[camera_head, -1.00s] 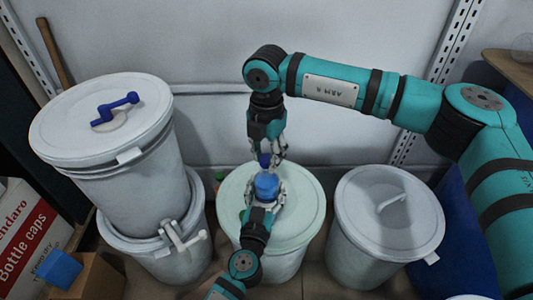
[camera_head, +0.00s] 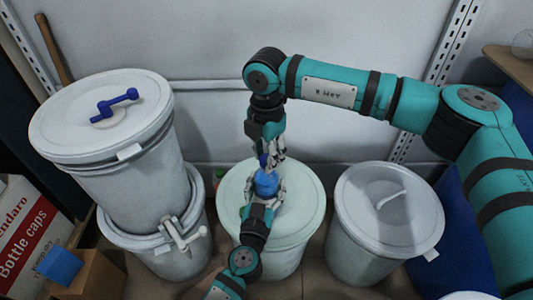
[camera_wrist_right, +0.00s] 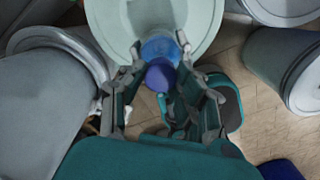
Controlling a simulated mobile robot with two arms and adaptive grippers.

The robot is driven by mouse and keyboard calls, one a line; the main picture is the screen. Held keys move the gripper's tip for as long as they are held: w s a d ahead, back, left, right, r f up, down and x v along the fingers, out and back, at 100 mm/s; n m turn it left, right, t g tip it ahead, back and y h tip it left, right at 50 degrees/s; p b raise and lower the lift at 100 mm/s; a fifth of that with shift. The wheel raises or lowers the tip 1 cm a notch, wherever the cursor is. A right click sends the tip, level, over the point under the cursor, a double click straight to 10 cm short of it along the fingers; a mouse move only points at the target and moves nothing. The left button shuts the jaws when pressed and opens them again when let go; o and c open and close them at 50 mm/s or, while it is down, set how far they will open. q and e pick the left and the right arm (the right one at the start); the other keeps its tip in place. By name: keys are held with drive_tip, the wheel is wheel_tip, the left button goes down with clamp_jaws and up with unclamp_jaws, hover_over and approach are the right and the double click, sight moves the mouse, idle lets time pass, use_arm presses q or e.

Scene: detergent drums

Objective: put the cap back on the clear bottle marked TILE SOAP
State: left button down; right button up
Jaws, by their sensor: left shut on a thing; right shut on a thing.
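The clear bottle (camera_head: 267,184) looks blue and is held by my left gripper (camera_head: 264,199), which is shut on it above the middle drum. No label is readable on it. My right gripper (camera_head: 268,160) comes down from above and is shut on a dark blue cap (camera_head: 263,161). The cap is just above the bottle's top; I cannot tell whether they touch. In the right wrist view the cap (camera_wrist_right: 161,75) sits between my right fingertips (camera_wrist_right: 160,88), overlapping the bottle (camera_wrist_right: 160,48) behind it. The bottle's neck is hidden.
A pale-lidded drum (camera_head: 300,208) stands below both grippers. A grey drum (camera_head: 390,205) with a handle stands to the right. Two stacked drums (camera_head: 115,165) stand left, with a blue crank and a tap. A cardboard box (camera_head: 95,278) with a blue block (camera_head: 60,266) is front left.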

drive_tip(key=m, duration=1)
drive_tip(key=o, duration=0.7)
drive_tip(key=shift+c, duration=0.2)
drive_tip(key=shift+r, duration=2.25)
drive_tip(key=shift+c, duration=0.3)
